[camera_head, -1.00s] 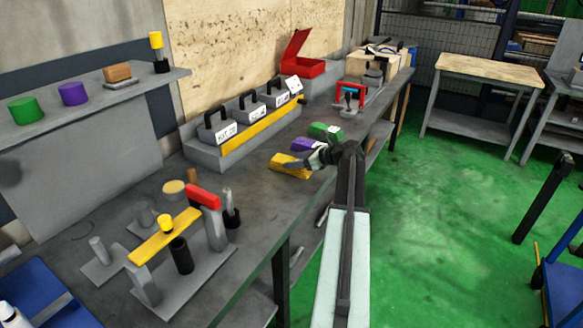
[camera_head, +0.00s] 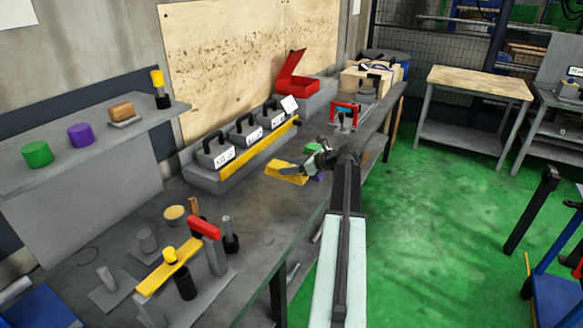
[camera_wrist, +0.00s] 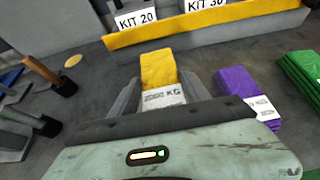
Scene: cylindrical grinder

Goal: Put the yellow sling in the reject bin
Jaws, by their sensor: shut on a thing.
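The yellow sling (camera_head: 287,173) is a folded yellow block with a white weight label. My gripper (camera_head: 303,167) is shut on its labelled end. In the wrist view the yellow sling (camera_wrist: 158,68) sits between the two fingers of my gripper (camera_wrist: 160,92) and points away from me. It appears slightly above the grey bench; the exact gap cannot be told. A red box (camera_head: 297,90) with a raised lid stands at the back of the bench. No reject bin label is readable, so I cannot tell if this is it.
A purple sling (camera_wrist: 235,83) and a green sling (camera_wrist: 300,72) lie to the right. Kit boxes (camera_head: 247,137) stand behind a yellow-fronted rack (camera_head: 262,146). A fixture with a yellow bar (camera_head: 170,265) and a red block (camera_head: 204,229) stands at front left.

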